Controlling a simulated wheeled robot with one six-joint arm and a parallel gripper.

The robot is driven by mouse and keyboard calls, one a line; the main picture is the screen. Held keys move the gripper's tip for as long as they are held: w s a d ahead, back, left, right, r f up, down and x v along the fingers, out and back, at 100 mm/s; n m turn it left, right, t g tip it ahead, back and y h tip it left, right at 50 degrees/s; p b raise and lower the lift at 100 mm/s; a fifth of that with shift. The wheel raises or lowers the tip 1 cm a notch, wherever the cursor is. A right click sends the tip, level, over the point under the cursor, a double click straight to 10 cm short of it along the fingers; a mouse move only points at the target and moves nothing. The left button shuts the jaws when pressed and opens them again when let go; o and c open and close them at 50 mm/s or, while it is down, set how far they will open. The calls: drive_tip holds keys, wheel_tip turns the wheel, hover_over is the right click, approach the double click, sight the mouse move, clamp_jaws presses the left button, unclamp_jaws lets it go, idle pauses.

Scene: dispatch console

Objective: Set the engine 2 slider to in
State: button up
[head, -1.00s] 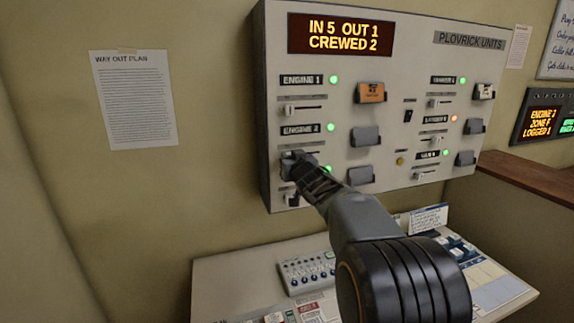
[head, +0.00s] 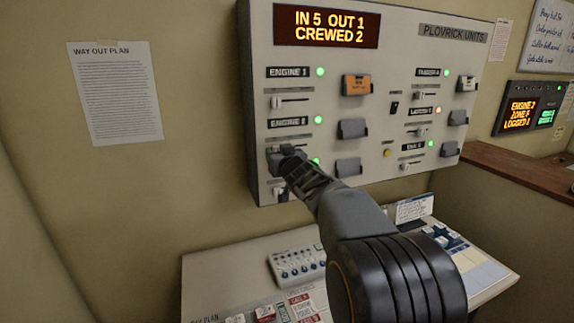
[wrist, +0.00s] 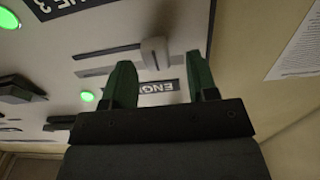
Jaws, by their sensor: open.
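The engine 2 slider is under the "ENGINE 2" label (head: 288,122), and my gripper hides most of it in the head view. In the wrist view, which shows the panel upside down, its pale grey knob (wrist: 155,53) is at the right end of its slot (wrist: 105,62). That is the left end as the head view sees the panel. My gripper (head: 279,158) is at the lower left of the panel. In the wrist view, my gripper (wrist: 163,80) is open, with the knob between the directions of its two green fingers. I see no contact; the depth gap is unclear.
The wall panel (head: 385,60) holds other sliders, grey card holders and lamps; one lamp (head: 438,110) is red-orange, the others green. Its display (head: 326,26) reads "IN 5 OUT 1 CREWED 2". A desk console (head: 215,275) stands below. A paper (head: 115,92) hangs on the left wall.

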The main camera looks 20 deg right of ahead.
drive_tip(key=s+a, duration=0.1)
drive_tip(key=s, duration=1.1)
drive_tip(key=shift+s, duration=0.2)
drive_tip(key=s+d+f+m+g+h, duration=0.1)
drive_tip(key=s+f+g+h, duration=0.1)
drive_tip(key=s+f+g, duration=0.4)
drive_tip(key=s+d+f+m+g+h, duration=0.1)
drive_tip(key=s+f+g, duration=0.15)
drive_tip(key=f, duration=0.55)
drive_tip(key=s+a+f+n+g+y, duration=0.1)
drive_tip(key=s+a+f+g+y, duration=0.1)
drive_tip(key=s+a, duration=0.3)
drive_tip(key=s+a+f+n+g+y, duration=0.1)
drive_tip(key=s+a+f+g+y, duration=0.1)
drive_tip(key=a, duration=0.6)
drive_tip(key=s+f+g, duration=0.1)
drive_tip(key=s+f, duration=0.1)
drive_tip(key=s, duration=0.1)
drive_tip(key=shift+a+n+y, duration=0.25)
drive_tip(key=shift+n+y, duration=0.05)
drive_tip(key=shift+n, duration=0.1)
drive_tip(key=shift+w+a, duration=0.1)
drive_tip(key=shift+c, duration=0.2)
